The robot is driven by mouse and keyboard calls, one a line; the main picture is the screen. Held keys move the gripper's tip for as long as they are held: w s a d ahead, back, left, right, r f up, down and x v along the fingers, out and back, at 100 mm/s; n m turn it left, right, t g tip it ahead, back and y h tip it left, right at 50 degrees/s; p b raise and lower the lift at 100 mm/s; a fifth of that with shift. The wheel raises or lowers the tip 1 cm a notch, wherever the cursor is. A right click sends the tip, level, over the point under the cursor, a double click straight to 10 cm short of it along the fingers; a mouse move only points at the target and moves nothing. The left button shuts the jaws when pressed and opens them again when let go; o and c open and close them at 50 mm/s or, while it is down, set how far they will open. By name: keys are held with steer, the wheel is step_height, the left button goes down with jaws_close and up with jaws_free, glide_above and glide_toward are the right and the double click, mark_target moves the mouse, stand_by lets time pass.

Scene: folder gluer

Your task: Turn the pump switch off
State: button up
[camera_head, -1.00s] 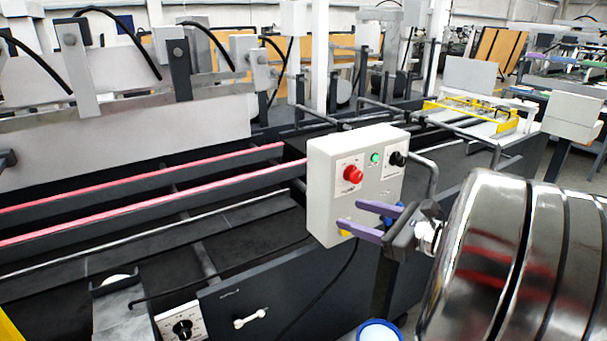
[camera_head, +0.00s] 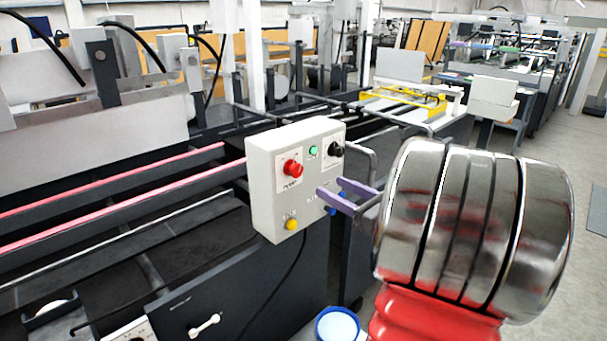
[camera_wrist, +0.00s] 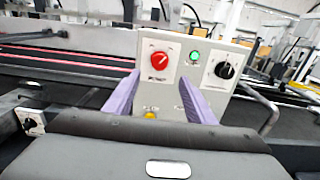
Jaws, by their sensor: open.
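A light grey control box (camera_head: 270,205) stands at the machine's edge. Its face carries a red rotary knob (camera_head: 293,168) at upper left, with a small label below that may read "pump" but is blurred. The red knob also shows in the wrist view (camera_wrist: 160,59). A black knob (camera_head: 336,149) sits at upper right; it shows in the wrist view too (camera_wrist: 225,70). My gripper (camera_head: 329,186) has two purple fingers, spread apart with nothing between them. It is in front of the box, right of and below the red knob. In the wrist view the fingers (camera_wrist: 158,78) reach toward the box.
A green button (camera_head: 313,150) lies between the knobs, and a yellow button (camera_head: 291,224) is low on the face. A bent grey rail (camera_head: 372,165) stands right of the box. A round blue-rimmed container (camera_head: 338,324) is below. Open floor (camera_head: 560,215) lies at right.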

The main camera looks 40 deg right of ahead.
mark_target(299, 171)
steer(key=w, duration=1.2)
steer(key=shift+a, duration=0.15)
steer(key=shift+c, duration=0.4)
steer(key=shift+s, duration=0.1)
steer(key=c, duration=0.9)
